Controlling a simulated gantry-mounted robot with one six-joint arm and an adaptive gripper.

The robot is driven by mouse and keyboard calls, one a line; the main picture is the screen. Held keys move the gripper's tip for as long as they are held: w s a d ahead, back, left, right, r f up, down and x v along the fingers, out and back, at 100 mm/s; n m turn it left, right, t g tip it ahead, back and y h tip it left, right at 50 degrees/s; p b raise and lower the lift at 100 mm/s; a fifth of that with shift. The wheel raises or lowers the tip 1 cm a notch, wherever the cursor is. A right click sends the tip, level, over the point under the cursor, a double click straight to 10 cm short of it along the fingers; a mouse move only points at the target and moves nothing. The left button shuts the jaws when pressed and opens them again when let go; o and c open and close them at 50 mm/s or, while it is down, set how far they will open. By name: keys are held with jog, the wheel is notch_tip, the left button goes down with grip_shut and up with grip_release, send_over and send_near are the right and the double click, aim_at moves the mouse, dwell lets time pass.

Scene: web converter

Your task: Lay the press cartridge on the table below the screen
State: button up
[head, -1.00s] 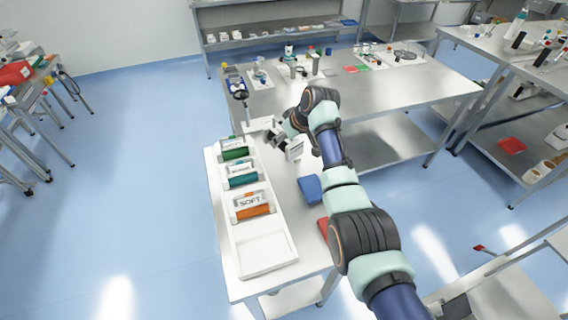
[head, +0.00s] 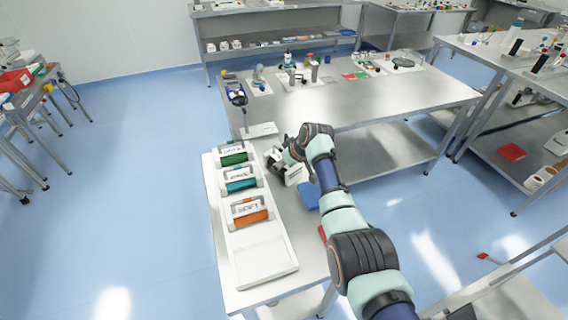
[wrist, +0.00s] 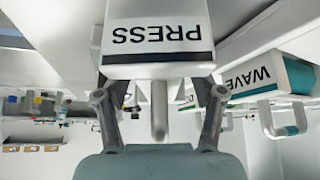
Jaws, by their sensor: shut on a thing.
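The press cartridge (wrist: 155,40) is a white block with a black stripe and the word PRESS, upside down in the wrist view. My gripper (wrist: 158,95) is shut on its handle, a finger on each side. In the head view, my gripper (head: 284,162) and the white cartridge (head: 294,175) are over the pale table (head: 275,222), right of the cartridge tray. A dark screen (head: 237,94) stands on a thin post at the table's far end. I cannot tell whether the cartridge's underside touches the table.
The white tray (head: 264,262) holds green (head: 233,158), teal (head: 241,185) and orange (head: 250,217) cartridges; its near slot is empty. A blue item (head: 308,197) lies close to my gripper. A WAVE cartridge (wrist: 265,75) shows right in the wrist view. A steel bench (head: 340,105) stands behind.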

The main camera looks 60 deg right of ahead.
jog(key=o, duration=1.6)
jog(key=shift+f, duration=0.1)
jog(key=shift+c, duration=0.2)
jog(key=shift+r, duration=0.3)
jog(key=p+v, duration=0.4)
jog(key=v, duration=0.7)
jog(key=shift+s+r, duration=0.2)
jog(key=shift+r, duration=0.1)
